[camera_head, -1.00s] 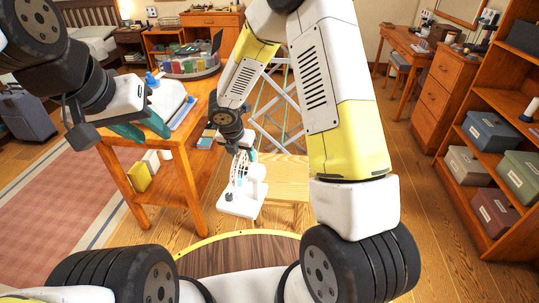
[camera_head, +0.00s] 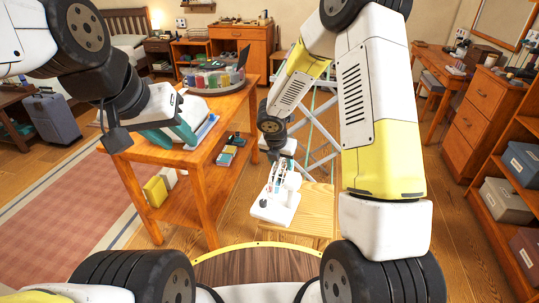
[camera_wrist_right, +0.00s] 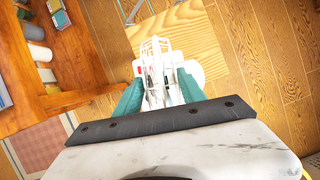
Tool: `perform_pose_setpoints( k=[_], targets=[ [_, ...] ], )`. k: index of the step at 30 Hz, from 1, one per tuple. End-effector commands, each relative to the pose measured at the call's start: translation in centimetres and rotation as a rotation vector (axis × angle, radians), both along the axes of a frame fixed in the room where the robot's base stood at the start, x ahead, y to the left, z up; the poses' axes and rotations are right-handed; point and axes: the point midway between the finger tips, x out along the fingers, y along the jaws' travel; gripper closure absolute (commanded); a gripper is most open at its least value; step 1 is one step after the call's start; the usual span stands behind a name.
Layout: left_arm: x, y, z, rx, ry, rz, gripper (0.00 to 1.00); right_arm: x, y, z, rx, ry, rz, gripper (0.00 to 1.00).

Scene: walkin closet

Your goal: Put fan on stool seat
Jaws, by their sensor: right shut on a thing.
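The white fan (camera_head: 281,192), with a cage and a flat base, is held in my right gripper (camera_head: 284,163) in the head view. Its base overlaps the left side of the light wooden stool seat (camera_head: 314,207); I cannot tell whether they touch. In the right wrist view, the fan (camera_wrist_right: 156,62) stands between the teal fingers of my right gripper (camera_wrist_right: 160,92), with the stool seat (camera_wrist_right: 192,32) beyond it. The fan partly hides the seat's near edge. My left gripper (camera_head: 172,132) shows two teal fingers apart and empty, above the wooden table.
The orange wooden table (camera_head: 212,130) stands left of the stool, with a tray of colourful items (camera_head: 213,80) on top and books on its lower shelf. A folding metal rack (camera_head: 318,130) is behind the stool. Shelves with boxes (camera_head: 503,203) stand at the right.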

Motion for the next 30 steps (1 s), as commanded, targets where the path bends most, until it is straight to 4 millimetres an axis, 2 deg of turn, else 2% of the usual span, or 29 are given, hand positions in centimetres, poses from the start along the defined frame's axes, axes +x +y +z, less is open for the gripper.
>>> perform_pose_setpoints(
  k=[6, 13, 19, 27, 30],
  targets=[
    [0.0, 0.0, 0.0, 0.0, 0.0, 0.0, 0.64, 1.7, -4.8, -0.3, 0.0, -0.006, -0.006, 1.0],
    [0.0, 0.0, 0.0, 0.0, 0.0, 0.0, 0.64, 2.9, -8.4, -0.7, 0.001, -0.005, -0.002, 1.0],
    [0.0, 0.0, 0.0, 0.0, 0.0, 0.0, 0.64, 3.2, -9.3, -0.9, 0.0, -0.004, 0.002, 1.0],
    [0.0, 0.0, 0.0, 0.0, 0.0, 0.0, 0.64, 3.2, -9.3, -3.9, 0.0, -0.002, 0.001, 1.0],
    [0.0, 0.0, 0.0, 0.0, 0.0, 0.0, 0.64, 3.2, -9.3, -4.3, 0.0, -0.004, 0.001, 1.0]
  ],
)
